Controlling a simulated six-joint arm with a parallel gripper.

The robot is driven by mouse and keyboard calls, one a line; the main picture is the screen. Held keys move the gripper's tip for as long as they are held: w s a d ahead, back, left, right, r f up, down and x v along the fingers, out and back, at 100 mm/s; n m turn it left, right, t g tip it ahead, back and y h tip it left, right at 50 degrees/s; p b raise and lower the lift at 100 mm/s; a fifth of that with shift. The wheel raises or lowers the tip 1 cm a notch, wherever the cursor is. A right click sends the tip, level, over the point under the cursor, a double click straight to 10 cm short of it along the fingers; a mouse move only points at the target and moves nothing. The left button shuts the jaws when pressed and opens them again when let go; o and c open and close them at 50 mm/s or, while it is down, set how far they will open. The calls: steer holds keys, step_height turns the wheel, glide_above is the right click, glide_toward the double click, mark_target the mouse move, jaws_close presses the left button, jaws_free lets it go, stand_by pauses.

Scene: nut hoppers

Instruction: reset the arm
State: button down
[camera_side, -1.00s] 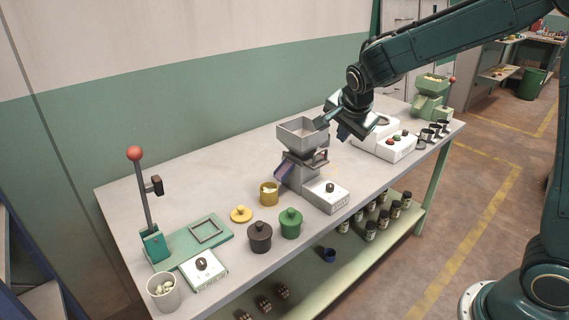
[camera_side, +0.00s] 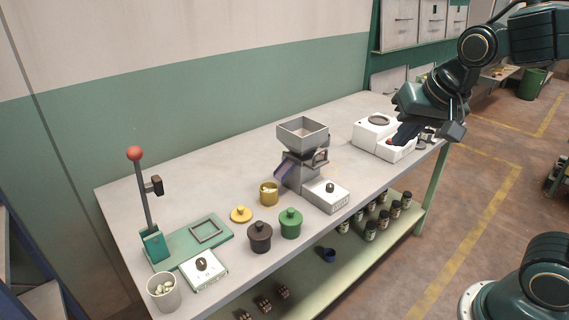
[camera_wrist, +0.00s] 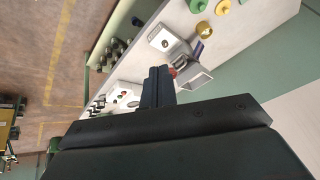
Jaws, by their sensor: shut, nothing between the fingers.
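My gripper (camera_side: 397,140) is in the upper right of the side view, in the air in front of the white machine at the bench's right end. Its dark fingers are together with nothing between them, pointing down and left. In the wrist view the shut fingers (camera_wrist: 160,70) point up the picture toward the bench. The grey hopper (camera_side: 302,133) stands mid-bench, left of my gripper and well apart from it. It also shows in the wrist view (camera_wrist: 193,77), just right of the fingertips. My gripper hides part of the white machine (camera_side: 372,134).
A lever press (camera_side: 154,243), a cup of nuts (camera_side: 163,291), a yellow pot (camera_side: 269,195), a dark lidded pot (camera_side: 260,238) and a green lidded pot (camera_side: 291,223) stand on the bench. Jars (camera_side: 383,218) fill part of the lower shelf. The floor (camera_side: 500,215) in front is open.

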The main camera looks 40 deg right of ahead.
steer(key=s+a+n+y, duration=0.1)
steer(key=s+a+n, duration=0.1)
steer(key=s+n, duration=0.5)
steer(key=shift+s+a+f, duration=0.35)
steer(key=shift+s, duration=1.85)
